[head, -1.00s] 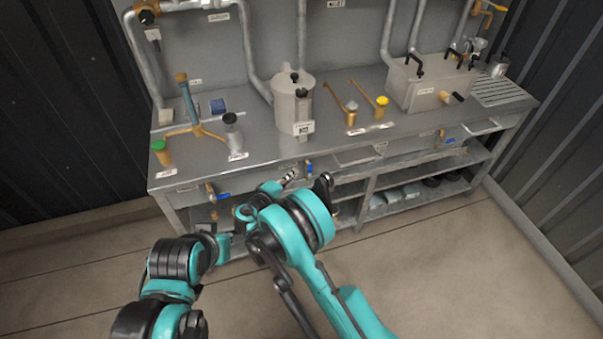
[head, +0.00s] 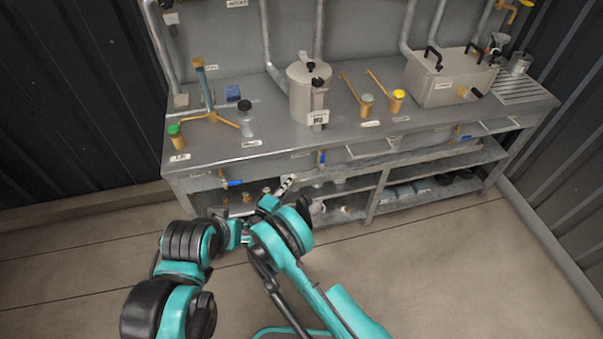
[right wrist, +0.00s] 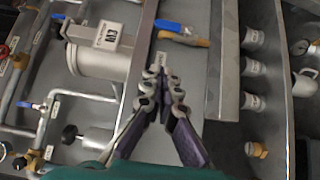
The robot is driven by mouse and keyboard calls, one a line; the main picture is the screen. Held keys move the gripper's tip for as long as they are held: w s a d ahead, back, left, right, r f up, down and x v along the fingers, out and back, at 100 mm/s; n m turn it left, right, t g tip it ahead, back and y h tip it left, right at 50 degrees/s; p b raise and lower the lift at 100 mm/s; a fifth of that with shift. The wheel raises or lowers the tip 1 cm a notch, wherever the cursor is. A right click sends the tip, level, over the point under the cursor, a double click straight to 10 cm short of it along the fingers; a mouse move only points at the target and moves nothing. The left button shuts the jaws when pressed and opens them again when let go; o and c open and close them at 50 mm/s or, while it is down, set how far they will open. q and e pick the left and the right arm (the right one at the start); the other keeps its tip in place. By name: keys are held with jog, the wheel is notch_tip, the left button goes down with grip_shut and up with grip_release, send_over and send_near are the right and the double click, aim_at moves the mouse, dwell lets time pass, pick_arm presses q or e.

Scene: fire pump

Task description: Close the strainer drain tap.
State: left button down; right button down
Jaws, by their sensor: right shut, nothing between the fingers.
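The strainer (head: 313,90) is a grey lidded pot on the bench. Below it, under the bench's front edge, hangs a tap with a blue lever (head: 321,158), which I take as the strainer drain tap. In the right wrist view its blue lever (right wrist: 172,27) and brass body (right wrist: 197,41) show; the lever looks roughly in line with the body. My right gripper (head: 288,182) is shut and empty, left of and a little below the tap in the head view. Its fingertips (right wrist: 166,82) are apart from the tap in the wrist view. My left gripper is not visible.
Another blue-lever tap (head: 232,183) hangs further left under the bench edge, and one (head: 463,138) further right. The lower shelf (head: 400,195) holds several items. The bench front edge (head: 270,157) lies just above my right gripper. The floor in front is clear.

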jog(key=b, duration=0.3)
send_near(320, 156)
jog(key=w+a, duration=0.1)
jog(key=w, duration=0.3)
jog(key=d, duration=0.1)
jog(key=w+d, duration=0.1)
jog(key=shift+w+d+f+b, duration=0.3)
jog(key=shift+d+f+b, duration=0.05)
jog(key=shift+f+b, duration=0.05)
jog(key=shift+w+d, duration=0.15)
jog(key=shift+d, duration=0.25)
jog(key=shift+r, duration=0.2)
jog(key=shift+d+m, duration=0.1)
jog(key=shift+m, duration=0.2)
jog(key=shift+g+p, duration=0.4)
jog(key=shift+d+r+m+g+y+p, duration=0.2)
jog(key=shift+m+g+y+p, duration=0.2)
jog(key=shift+m+y, duration=0.2)
